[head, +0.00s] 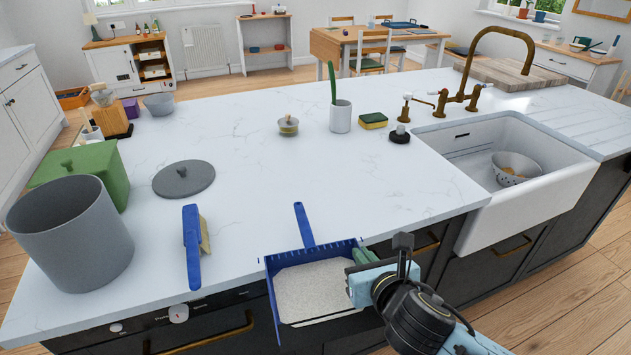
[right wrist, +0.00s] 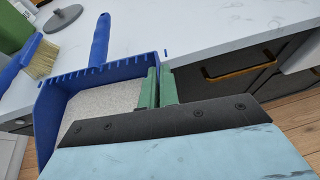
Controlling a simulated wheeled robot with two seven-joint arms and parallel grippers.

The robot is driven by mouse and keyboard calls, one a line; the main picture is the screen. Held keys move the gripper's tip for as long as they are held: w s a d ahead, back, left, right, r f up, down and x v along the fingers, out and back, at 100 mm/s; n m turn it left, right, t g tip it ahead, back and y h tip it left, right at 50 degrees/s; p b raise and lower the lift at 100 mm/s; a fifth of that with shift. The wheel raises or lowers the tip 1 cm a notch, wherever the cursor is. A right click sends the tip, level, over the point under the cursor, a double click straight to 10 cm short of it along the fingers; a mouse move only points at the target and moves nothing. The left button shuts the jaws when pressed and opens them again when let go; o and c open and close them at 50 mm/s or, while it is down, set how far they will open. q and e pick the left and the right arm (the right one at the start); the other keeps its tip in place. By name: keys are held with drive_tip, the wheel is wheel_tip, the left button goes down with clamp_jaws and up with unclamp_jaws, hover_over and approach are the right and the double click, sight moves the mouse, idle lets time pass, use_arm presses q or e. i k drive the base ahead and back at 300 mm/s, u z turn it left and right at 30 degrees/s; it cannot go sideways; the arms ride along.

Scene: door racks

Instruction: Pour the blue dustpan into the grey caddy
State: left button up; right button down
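The blue dustpan (head: 305,225) holds a flat layer of pale grey grit (head: 315,290). Its handle points back over the white worktop, and its pan juts out past the front edge. I cannot tell whether the handle touches the worktop. My right gripper (head: 362,257) is at the pan's right side wall. In the right wrist view its green fingers (right wrist: 158,88) are close together, one on each side of the blue wall (right wrist: 105,75). The grey caddy (head: 70,235) stands upright and uncovered at the worktop's left front. Its inside bottom is hidden. My left gripper is out of view.
A blue brush (head: 192,245) lies between caddy and dustpan. A grey round lid (head: 184,178) and a green box (head: 80,170) are near the caddy. A white sink (head: 520,170) with a colander (head: 513,167) is at right.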

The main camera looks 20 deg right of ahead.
sight(70, 226)
drive_tip(key=z, duration=3.1)
drive_tip(key=k, duration=2.7)
drive_tip(key=u, duration=2.25)
